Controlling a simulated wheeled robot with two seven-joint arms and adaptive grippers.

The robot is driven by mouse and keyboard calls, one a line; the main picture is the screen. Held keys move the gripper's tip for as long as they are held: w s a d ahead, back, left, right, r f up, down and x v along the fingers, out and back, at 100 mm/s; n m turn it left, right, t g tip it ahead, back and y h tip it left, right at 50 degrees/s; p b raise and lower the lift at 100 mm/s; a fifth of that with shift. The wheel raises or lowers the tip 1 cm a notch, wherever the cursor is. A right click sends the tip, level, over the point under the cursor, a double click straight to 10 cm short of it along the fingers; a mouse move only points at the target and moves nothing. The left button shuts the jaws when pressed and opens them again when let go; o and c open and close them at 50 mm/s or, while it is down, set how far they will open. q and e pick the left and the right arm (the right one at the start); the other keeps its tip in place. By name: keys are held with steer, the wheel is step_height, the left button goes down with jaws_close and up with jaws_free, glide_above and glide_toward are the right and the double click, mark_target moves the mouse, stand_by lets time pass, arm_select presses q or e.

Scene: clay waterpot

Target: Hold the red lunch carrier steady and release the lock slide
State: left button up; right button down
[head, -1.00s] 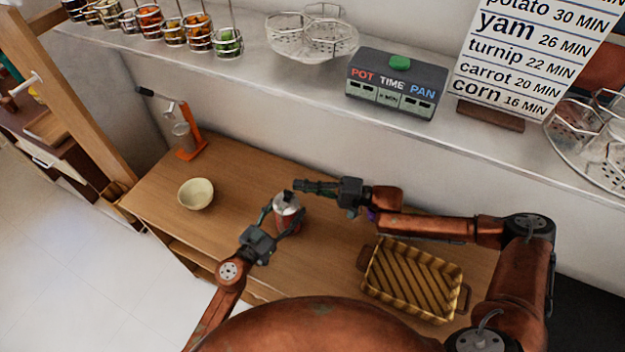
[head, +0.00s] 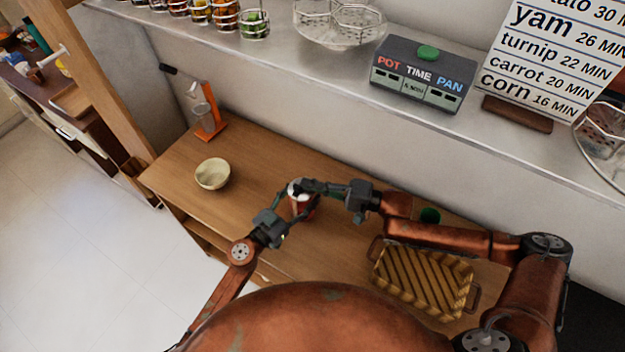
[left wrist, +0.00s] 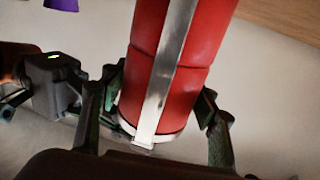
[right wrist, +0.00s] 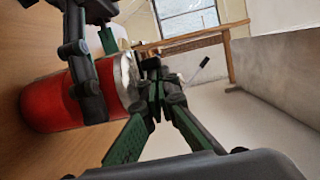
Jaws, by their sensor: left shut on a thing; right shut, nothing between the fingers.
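The red lunch carrier (head: 303,207) stands upright on the wooden table, with its silvery top partly covered by my right gripper. In the left wrist view, the carrier (left wrist: 192,75) is red with a metal strip down its side. My left gripper (head: 285,212) is shut around the carrier's body, a finger on each side. My right gripper (head: 308,187) is shut and empty at the carrier's top; I cannot tell whether it touches. In the right wrist view, its fingertips (right wrist: 155,72) are together beside the carrier's metal end. The lock slide cannot be made out.
A cream bowl (head: 212,174) and an orange stand (head: 207,115) are at the table's left. A woven basket (head: 425,282) is at the right, near my right arm. A shelf behind holds a timer box (head: 420,75) and a sign (head: 545,60). The table between bowl and carrier is clear.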

steer(key=shift+a, duration=0.1)
steer(key=d, duration=1.1)
steer(key=shift+d, duration=0.4)
arm_select(q)
steer(key=o, duration=1.8)
